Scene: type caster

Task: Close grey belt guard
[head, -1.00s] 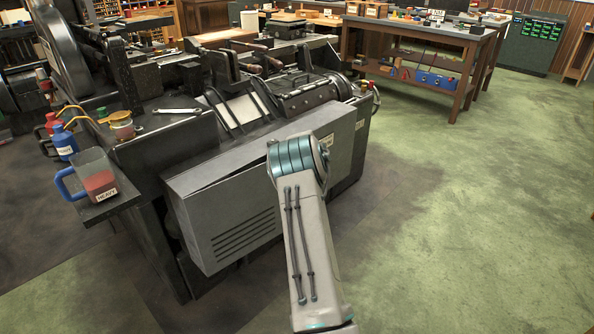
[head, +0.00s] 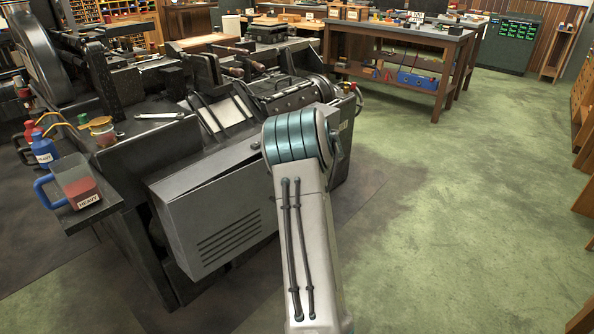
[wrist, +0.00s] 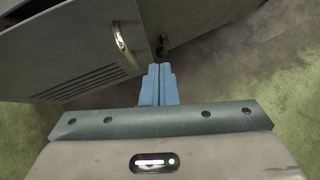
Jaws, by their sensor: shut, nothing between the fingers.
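The grey belt guard (head: 212,222) is a box-like cover with louvre slots on the front side of the machine. A dark gap shows along its top edge, so it stands somewhat ajar. In the wrist view the guard (wrist: 55,45) fills the upper left, with a curved metal handle (wrist: 123,42) near its right edge. My gripper (wrist: 159,70) has its blue fingers together and empty. In the picture it lies just below and right of the handle, near the guard's edge; contact cannot be told. In the head view my arm hides the gripper and the guard's right end.
The machine (head: 150,150) stands behind the guard, with a wrench (head: 160,116) on top. A jug with red contents (head: 78,182) stands on a side shelf at left. A workbench (head: 400,50) is at the back. Green floor is open at right.

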